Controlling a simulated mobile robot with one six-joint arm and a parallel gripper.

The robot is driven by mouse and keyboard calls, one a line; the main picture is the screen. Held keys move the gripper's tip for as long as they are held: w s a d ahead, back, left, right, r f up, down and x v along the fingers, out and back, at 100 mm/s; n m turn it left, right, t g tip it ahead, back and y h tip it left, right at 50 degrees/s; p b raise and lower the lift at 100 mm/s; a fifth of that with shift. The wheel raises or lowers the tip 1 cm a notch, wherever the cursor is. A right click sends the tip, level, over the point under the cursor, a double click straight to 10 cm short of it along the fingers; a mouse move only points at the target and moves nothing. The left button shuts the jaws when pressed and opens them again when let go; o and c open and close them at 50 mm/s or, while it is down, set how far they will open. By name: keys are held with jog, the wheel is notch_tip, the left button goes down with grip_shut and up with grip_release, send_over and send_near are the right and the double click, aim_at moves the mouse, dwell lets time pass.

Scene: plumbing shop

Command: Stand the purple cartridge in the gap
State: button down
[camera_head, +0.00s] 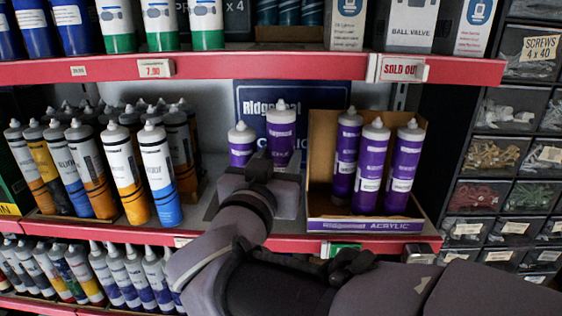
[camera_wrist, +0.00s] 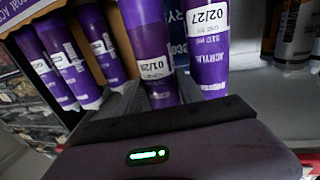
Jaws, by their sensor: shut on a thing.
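A purple cartridge with a white nozzle (camera_head: 281,132) is held upright by my gripper (camera_head: 278,168), left of the open display box. In the wrist view the same cartridge (camera_wrist: 148,38), labelled 01/28, is between the gripper's fingers (camera_wrist: 158,95). Its lower end is hidden in the head view, so I cannot tell whether it touches the shelf. Another purple cartridge (camera_head: 241,147) stands just left of it; it shows in the wrist view (camera_wrist: 208,45) with label 02/27. The cardboard box (camera_head: 372,226) holds three purple cartridges (camera_head: 403,158), with bare space at its front left.
Orange, white and blue cartridges (camera_head: 158,172) crowd the shelf at left. The red upper shelf edge (camera_head: 240,68) runs above. A blue sign (camera_head: 320,97) stands behind. Screw bins (camera_head: 490,150) are at right. A strip of bare shelf lies left of my gripper.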

jog(key=f, duration=0.3)
jog(key=shift+w+f, duration=0.3)
jog(key=shift+w, duration=0.05)
jog(key=shift+s, duration=0.1)
jog(key=shift+b, duration=0.35)
jog(key=shift+f, duration=0.15)
jog(key=c, duration=1)
grip_release()
jog(key=shift+c, duration=0.2)
